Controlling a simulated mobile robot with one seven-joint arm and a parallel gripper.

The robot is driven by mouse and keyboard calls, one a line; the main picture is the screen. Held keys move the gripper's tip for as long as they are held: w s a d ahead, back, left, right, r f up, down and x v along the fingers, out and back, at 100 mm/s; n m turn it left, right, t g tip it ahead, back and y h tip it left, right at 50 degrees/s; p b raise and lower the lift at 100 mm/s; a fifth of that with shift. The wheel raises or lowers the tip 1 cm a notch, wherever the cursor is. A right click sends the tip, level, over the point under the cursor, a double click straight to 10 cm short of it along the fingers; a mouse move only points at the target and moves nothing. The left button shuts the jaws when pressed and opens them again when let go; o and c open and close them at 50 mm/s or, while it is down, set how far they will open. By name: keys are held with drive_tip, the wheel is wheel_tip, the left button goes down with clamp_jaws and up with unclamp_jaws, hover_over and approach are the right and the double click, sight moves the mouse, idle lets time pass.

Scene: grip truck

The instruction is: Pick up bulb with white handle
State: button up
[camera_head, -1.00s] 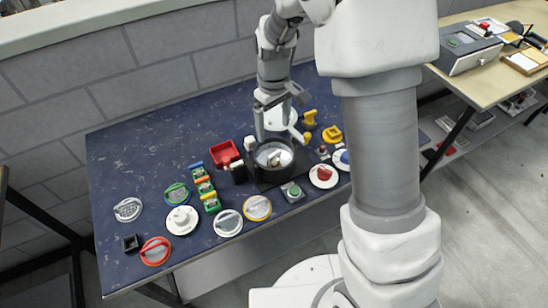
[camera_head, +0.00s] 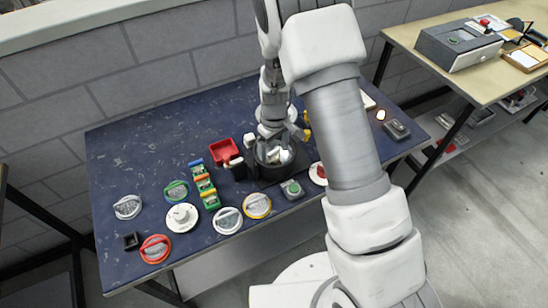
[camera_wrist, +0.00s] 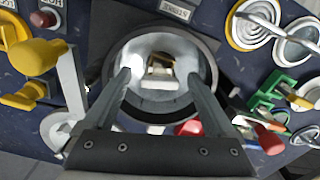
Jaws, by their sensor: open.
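A round dark container with a bright inside (camera_wrist: 118,50) sits below my gripper (camera_wrist: 160,76) in the wrist view. A small whitish piece with a brownish middle (camera_wrist: 159,67) lies inside it and may be the bulb with white handle; its shape is not clear. My gripper is open, with one finger on each side of this piece, and no contact with it shows. In the head view, the black container (camera_head: 262,170) stands on the blue table (camera_head: 130,165), with pale pieces (camera_head: 280,155) inside. My gripper (camera_head: 277,143) is over its opening and hides part of it.
A red tray (camera_head: 220,153) and a row of coloured blocks (camera_head: 203,184) stand left of the container. Several round dials, including a yellow-rimmed one (camera_head: 257,205), lie in front. A yellow handle (camera_wrist: 38,52) rises at the left in the wrist view. The table's far left is clear.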

clamp_jaws()
idle(0.5)
